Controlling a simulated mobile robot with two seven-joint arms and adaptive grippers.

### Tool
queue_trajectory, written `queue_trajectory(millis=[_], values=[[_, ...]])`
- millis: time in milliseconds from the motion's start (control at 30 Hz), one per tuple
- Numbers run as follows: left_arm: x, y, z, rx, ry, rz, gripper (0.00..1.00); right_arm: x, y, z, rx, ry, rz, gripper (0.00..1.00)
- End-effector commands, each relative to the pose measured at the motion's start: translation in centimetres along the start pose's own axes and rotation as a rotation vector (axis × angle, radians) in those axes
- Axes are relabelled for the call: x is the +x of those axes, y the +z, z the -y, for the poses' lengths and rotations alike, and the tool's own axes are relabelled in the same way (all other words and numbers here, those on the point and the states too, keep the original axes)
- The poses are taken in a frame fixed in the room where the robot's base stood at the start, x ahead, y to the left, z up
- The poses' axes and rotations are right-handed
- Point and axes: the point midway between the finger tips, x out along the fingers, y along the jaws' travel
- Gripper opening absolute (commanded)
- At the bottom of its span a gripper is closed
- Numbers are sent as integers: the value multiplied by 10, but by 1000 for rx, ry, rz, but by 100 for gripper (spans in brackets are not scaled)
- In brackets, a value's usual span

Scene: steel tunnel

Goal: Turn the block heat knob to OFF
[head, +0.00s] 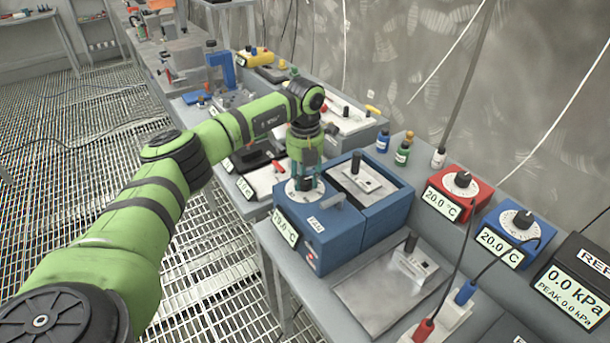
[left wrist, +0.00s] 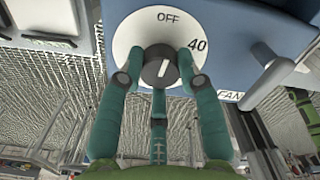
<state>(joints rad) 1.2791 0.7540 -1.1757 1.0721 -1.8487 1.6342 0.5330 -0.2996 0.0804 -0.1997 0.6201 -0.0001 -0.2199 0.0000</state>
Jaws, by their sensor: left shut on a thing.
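The block heat knob (left wrist: 157,72) is a dark round knob with a white pointer line, on a white dial (left wrist: 132,38) marked OFF and 40. In the left wrist view the line runs almost up and down, leaning slightly right at the top, and OFF is above it. The dial sits on the blue block heater (head: 336,238), where the head view shows the dial's rim (head: 291,190). My left gripper (head: 305,182) is over it from above, its teal fingers (left wrist: 158,60) closed around the knob's sides. My right gripper is not in view.
A grey lever labelled FAN (left wrist: 268,60) stands close beside the dial. A metal tray (head: 375,300) lies in front of the heater. Red (head: 458,190) and blue (head: 515,226) units with knobs stand to the right. Small bottles (head: 402,153) stand behind.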

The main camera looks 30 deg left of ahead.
Motion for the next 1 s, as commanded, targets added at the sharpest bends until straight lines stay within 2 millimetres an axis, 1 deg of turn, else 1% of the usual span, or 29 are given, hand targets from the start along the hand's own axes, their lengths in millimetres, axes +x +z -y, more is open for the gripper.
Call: queue_trajectory(millis=[100,333,833,867,900,933,1000], values=[[2,-1,0,-57,2,-5,3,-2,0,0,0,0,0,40],[2,-1,0,-124,1,-5,3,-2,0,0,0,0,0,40],[2,-1,0,-144,1,-6,3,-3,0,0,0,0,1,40],[2,-1,0,-144,1,-6,40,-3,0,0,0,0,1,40],[2,-1,0,-143,1,-6,56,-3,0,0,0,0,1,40],[2,-1,0,-143,1,-5,59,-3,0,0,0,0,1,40],[2,-1,0,-143,1,-4,59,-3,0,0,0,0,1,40]])
